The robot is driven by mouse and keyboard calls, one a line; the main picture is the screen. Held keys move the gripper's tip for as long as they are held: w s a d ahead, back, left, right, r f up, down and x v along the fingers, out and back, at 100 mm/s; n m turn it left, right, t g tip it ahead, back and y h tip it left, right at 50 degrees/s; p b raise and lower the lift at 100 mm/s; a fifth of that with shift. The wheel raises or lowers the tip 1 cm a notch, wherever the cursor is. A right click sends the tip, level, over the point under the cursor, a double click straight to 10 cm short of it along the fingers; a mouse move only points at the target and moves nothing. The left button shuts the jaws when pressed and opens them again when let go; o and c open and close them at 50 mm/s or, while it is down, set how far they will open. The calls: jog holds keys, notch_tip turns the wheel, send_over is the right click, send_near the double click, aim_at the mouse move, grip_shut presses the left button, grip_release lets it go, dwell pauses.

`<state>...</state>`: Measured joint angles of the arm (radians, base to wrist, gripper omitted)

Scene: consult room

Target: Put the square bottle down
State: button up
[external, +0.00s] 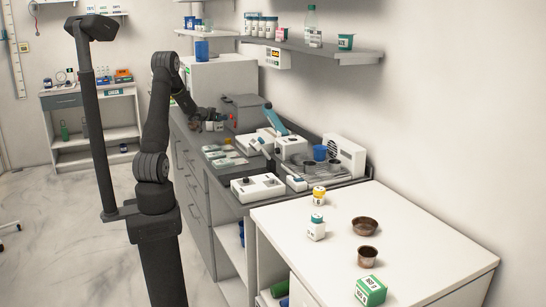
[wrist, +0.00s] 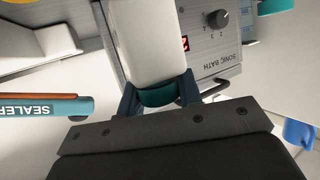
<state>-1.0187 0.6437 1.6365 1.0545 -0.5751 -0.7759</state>
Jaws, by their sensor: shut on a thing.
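My gripper (wrist: 160,95) is shut on the teal cap of a white square bottle (wrist: 145,45) in the wrist view. The bottle's body extends away from the fingers, in front of the grey sonic bath (wrist: 205,45). In the external view my gripper (external: 208,116) is low over the far part of the grey counter, beside the grey bath box (external: 243,112). The held bottle is small and partly hidden there. I cannot tell whether its base touches the counter.
A blue-handled sealer (external: 275,121), white devices and flat packs (external: 222,155) crowd the counter near my gripper. A similar white bottle with a teal cap (external: 316,229) stands on the white table (external: 420,235), beside brown bowls. A wall shelf (external: 320,51) is above the counter.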

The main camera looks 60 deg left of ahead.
aim_at(219, 126)
jog(key=shift+s+a+f, duration=0.2)
jog(key=shift+a+f, duration=0.25)
jog(key=shift+a, duration=0.1)
jog(key=shift+f, duration=1.85)
jog(key=shift+f, duration=0.15)
jog(key=o, duration=1)
